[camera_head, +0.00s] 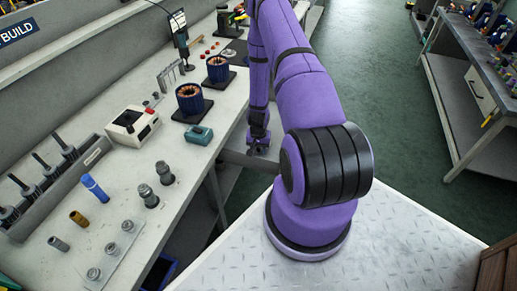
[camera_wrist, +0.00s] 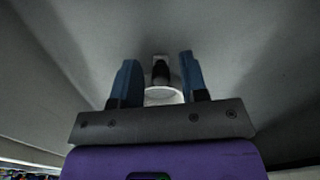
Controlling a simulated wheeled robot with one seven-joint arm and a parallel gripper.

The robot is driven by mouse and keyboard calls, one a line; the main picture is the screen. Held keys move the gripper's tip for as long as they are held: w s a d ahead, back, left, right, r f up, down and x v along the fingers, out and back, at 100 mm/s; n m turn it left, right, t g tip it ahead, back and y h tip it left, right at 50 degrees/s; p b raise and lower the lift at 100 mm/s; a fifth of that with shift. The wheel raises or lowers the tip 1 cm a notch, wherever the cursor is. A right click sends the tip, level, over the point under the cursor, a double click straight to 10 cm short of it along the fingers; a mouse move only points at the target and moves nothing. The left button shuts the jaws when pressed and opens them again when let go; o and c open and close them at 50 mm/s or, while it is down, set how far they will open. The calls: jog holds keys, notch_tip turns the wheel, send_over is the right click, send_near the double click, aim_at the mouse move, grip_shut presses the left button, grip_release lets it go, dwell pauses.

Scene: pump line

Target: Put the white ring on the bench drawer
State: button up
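In the wrist view, the two blue fingers of my gripper (camera_wrist: 161,75) stand apart with the white ring (camera_wrist: 163,97) between them. The ring fills the gap and seems to touch both fingers. A dark upright piece (camera_wrist: 160,72) with a pale top shows just beyond the ring, between the fingertips. I cannot tell whether the ring is around it. In the head view, my gripper (camera_head: 258,146) is low at the right edge of the bench, by a grey drawer-like panel (camera_head: 248,161). The ring is too small or hidden to see there.
The workbench (camera_head: 135,185) on the left holds two blue motor windings (camera_head: 190,98) on dark plates, a white box (camera_head: 132,126), a teal block (camera_head: 198,134) and several metal fittings. Green floor lies open beyond my arm. Another bench (camera_head: 475,110) stands at right.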

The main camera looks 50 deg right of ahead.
jog(key=shift+r, duration=0.15)
notch_tip(320, 180, up, 12)
dwell(0.7)
jog(key=w+a+r+n+t, duration=0.15)
jog(key=a+r, duration=0.35)
jog(key=r, duration=0.6)
jog(key=w+a+r+n, duration=0.15)
jog(key=a+r, duration=0.25)
jog(key=r, duration=0.6)
jog(key=w+a+r+n+t, duration=0.15)
jog(key=a+r, duration=0.35)
jog(key=r, duration=0.6)
jog(key=s+a+r+n+t, duration=0.1)
jog(key=s+a+r+n, duration=0.1)
jog(key=s+a+r, duration=0.3)
jog(key=s+a+r+n, duration=0.2)
jog(key=s+a+r, duration=0.25)
jog(key=r, duration=0.35)
jog(key=s+a+r+n, duration=0.1)
jog(key=s+r, duration=0.1)
jog(key=s, duration=0.4)
jog(key=s+a+r+n+t, duration=0.1)
jog(key=s+a+r, duration=0.1)
jog(key=s, duration=0.4)
jog(key=shift+s+r+n, duration=0.3)
jog(key=shift+r+n, duration=0.05)
jog(key=shift+r, duration=0.35)
